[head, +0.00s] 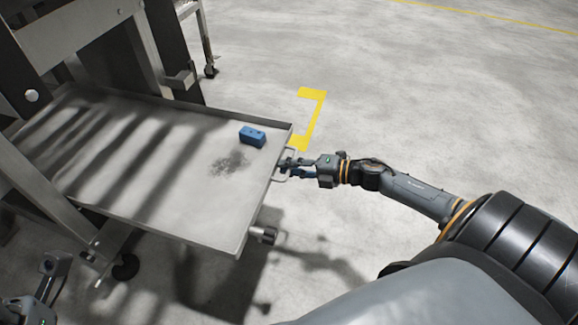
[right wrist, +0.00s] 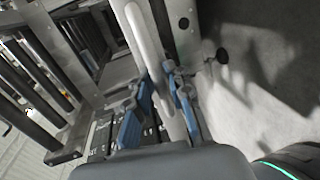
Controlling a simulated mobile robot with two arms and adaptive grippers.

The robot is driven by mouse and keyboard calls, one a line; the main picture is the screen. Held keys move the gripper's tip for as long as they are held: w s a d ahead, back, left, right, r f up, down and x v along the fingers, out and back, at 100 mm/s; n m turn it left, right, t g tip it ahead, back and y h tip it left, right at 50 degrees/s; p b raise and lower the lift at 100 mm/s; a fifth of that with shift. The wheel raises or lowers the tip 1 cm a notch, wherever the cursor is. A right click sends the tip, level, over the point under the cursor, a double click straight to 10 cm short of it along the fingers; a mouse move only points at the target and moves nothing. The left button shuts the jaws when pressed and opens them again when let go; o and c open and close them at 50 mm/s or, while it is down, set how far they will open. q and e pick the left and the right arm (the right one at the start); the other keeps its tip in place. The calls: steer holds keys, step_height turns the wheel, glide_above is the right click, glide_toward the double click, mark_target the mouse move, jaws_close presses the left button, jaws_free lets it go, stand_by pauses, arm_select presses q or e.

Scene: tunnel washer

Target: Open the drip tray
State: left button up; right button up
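The drip tray (head: 170,190) is a wide, shallow metal tray. In the head view it extends well out of the machine frame, with its front edge toward the right. A thin handle (head: 283,178) sticks out from that edge. My right gripper (head: 288,165) is at the handle. In the right wrist view the pale handle bar (right wrist: 148,45) runs between its blue fingers (right wrist: 165,100), which appear closed around it.
A small blue block (head: 252,136) lies in the tray near the front edge, beside a dark stain. The machine's metal legs (head: 60,200) stand at the left. A yellow floor marking (head: 312,115) lies beyond the tray. The floor to the right is clear.

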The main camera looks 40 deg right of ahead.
steer(key=shift+o, duration=0.5)
steer(key=shift+s+d, duration=0.1)
steer(key=v, duration=1.1)
steer(key=shift+s+d, duration=0.2)
steer(key=shift+s, duration=0.15)
